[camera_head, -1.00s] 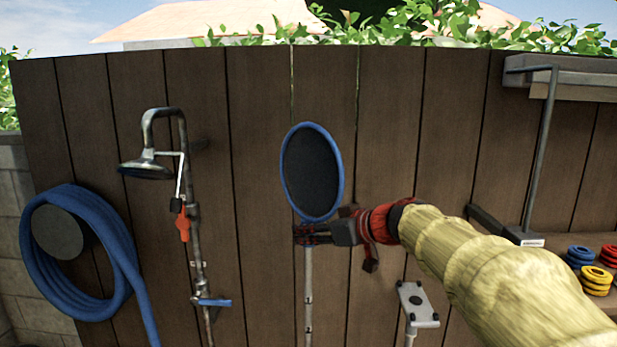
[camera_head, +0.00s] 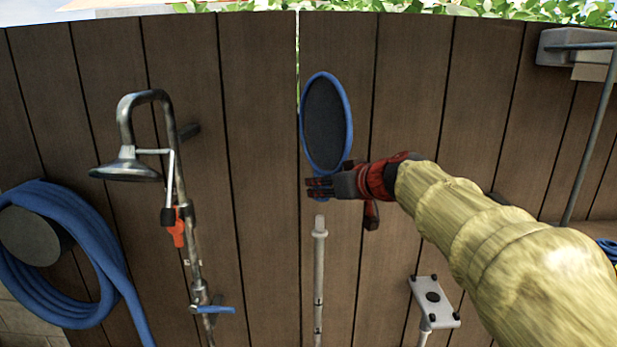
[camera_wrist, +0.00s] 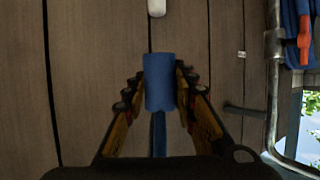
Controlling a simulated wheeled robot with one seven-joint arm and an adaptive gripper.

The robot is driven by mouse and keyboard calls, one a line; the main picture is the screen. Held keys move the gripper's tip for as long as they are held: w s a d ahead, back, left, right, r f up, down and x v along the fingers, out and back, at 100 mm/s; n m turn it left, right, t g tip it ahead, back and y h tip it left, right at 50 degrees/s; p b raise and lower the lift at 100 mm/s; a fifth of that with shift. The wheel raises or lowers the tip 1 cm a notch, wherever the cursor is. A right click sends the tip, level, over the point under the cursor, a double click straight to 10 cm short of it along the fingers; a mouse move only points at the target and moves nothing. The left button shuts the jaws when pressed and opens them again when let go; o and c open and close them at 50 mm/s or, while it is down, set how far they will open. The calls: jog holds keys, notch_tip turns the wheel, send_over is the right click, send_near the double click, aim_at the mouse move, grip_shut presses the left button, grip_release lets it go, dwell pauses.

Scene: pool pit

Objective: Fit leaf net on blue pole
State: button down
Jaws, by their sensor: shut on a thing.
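The leaf net (camera_head: 325,122) is an upright oval of dark mesh with a blue rim in the head view. My gripper (camera_head: 320,188) is shut on its blue socket, which shows as a blue cylinder (camera_wrist: 159,82) between the fingers (camera_wrist: 158,100) in the wrist view. A pale grey upright pole (camera_head: 320,265) stands below the net in the head view. Its rounded tip (camera_wrist: 157,7) shows at the top edge of the wrist view. A gap shows between socket and tip in both views. The pole looks pale grey, and I see no blue pole.
A grey plate on a post (camera_head: 434,302) stands lower right. A wooden fence (camera_head: 255,150) is close behind. A grey shelf (camera_head: 580,50) is at upper right.

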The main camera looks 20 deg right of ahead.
aim_at(326, 198)
jog(key=shift+x, duration=0.9)
jog(key=shift+s+d, duration=0.15)
jog(key=shift+s, duration=0.65)
jog(key=shift+f, duration=0.3)
jog(key=shift+w+f, duration=0.6)
jog(key=shift+f, duration=0.15)
jog(key=shift+s+f, duration=0.1)
jog(key=shift+f, duration=0.05)
jog(key=shift+s, duration=0.35)
jog(key=shift+w+f, duration=0.1)
jog(key=shift+f, duration=0.05)
jog(key=shift+s, duration=0.25)
